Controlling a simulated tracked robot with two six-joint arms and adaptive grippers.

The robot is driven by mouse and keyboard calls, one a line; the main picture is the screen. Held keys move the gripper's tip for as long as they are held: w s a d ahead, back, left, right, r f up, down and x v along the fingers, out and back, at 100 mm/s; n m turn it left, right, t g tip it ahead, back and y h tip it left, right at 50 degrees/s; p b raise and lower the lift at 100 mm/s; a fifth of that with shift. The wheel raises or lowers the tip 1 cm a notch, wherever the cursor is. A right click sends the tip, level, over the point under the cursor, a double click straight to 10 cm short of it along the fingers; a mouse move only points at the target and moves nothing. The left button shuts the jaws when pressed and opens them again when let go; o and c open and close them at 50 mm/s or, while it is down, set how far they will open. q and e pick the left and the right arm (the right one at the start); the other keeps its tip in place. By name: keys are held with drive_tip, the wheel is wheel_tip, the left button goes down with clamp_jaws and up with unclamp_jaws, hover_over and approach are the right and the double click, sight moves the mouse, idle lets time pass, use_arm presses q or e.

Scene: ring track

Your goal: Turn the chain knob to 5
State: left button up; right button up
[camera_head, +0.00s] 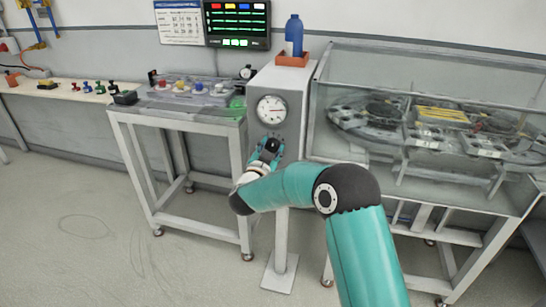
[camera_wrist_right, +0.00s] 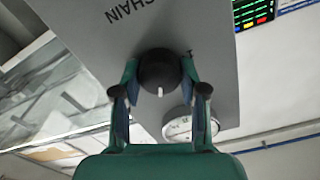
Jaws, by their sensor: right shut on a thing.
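The chain knob (camera_wrist_right: 160,72) is black and round with a white pointer mark, on a grey panel (camera_wrist_right: 210,40) lettered CHAIN. In the right wrist view the picture is turned over, and the mark points toward the bottom of it. My right gripper (camera_wrist_right: 160,85) has its two fingers on either side of the knob, shut on it. In the head view my right gripper (camera_head: 268,148) is at the front of the grey box (camera_head: 284,82), below the white dial gauge (camera_head: 271,110). The knob is small there, and its scale numbers are not readable. My left gripper is not in view.
A blue bottle (camera_head: 294,36) stands in an orange tray (camera_head: 292,60) on the box. To the right is a glass-covered ring track (camera_head: 350,118). To the left is a table (camera_head: 180,112) with coloured parts. A lit display (camera_head: 238,22) hangs behind. The floor at left is clear.

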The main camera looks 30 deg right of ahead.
drive_tip(key=shift+a+f+m+b, duration=0.2)
drive_tip(key=shift+f+m+b, duration=0.05)
drive_tip(key=shift+m+b, duration=0.6)
drive_tip(key=o, duration=1.1)
drive_tip(key=shift+s+r, duration=0.1)
drive_tip(key=shift+o, duration=0.2)
drive_tip(key=shift+r, duration=0.1)
drive_tip(key=v, duration=1.1)
drive_tip(key=shift+s+a, duration=0.3)
